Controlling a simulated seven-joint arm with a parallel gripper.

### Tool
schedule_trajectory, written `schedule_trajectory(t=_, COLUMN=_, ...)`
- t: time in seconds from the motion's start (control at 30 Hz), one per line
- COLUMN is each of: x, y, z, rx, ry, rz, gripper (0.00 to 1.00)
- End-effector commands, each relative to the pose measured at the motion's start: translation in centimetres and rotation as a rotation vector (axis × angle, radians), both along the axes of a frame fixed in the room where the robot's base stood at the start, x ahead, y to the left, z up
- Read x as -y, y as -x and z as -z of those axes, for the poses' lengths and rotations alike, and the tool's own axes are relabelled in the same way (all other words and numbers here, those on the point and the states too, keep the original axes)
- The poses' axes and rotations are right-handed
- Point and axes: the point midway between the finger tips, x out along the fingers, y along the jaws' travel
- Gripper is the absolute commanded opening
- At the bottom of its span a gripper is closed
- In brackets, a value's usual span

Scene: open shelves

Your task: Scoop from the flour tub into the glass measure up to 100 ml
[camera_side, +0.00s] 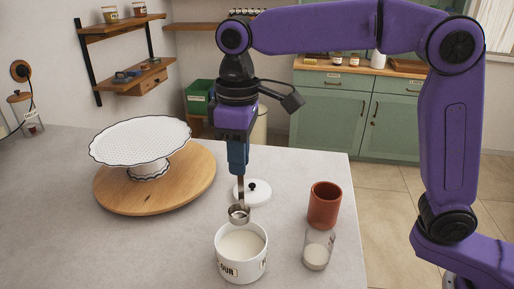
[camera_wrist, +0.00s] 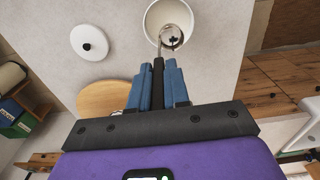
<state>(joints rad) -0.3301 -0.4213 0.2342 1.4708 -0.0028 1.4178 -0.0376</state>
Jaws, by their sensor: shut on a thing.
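My gripper (camera_side: 239,168) points down and is shut on the handle of a small metal scoop (camera_side: 238,213). The scoop's cup hangs over the far rim of the white flour tub (camera_side: 256,268), just above the opening. White flour shows inside the tub. In the wrist view the scoop (camera_wrist: 171,37) overlaps the tub (camera_wrist: 151,26), beyond my gripper (camera_wrist: 158,78). I cannot tell clearly how much flour is in the scoop. The glass measure (camera_side: 319,247) stands upright right of the tub, with pale contents low inside; its markings are too small to read.
A terracotta cup (camera_side: 324,206) stands just behind the glass measure. The white lid (camera_side: 262,198) with a black knob lies behind the tub. A white cake stand (camera_side: 140,142) on a round wooden board (camera_side: 185,190) takes up the left. The front left counter is clear.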

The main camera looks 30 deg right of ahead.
Motion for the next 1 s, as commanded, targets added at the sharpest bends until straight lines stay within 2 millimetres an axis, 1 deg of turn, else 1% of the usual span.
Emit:
schedule_trajectory(t=0.17, x=0.0, y=0.0, z=1.0, rx=-0.002, ry=0.002, rz=0.000, gripper=0.00)
schedule_trajectory(t=1.0, x=0.0, y=0.0, z=8.1, rx=-0.002, ry=0.002, rz=0.000, gripper=0.00)
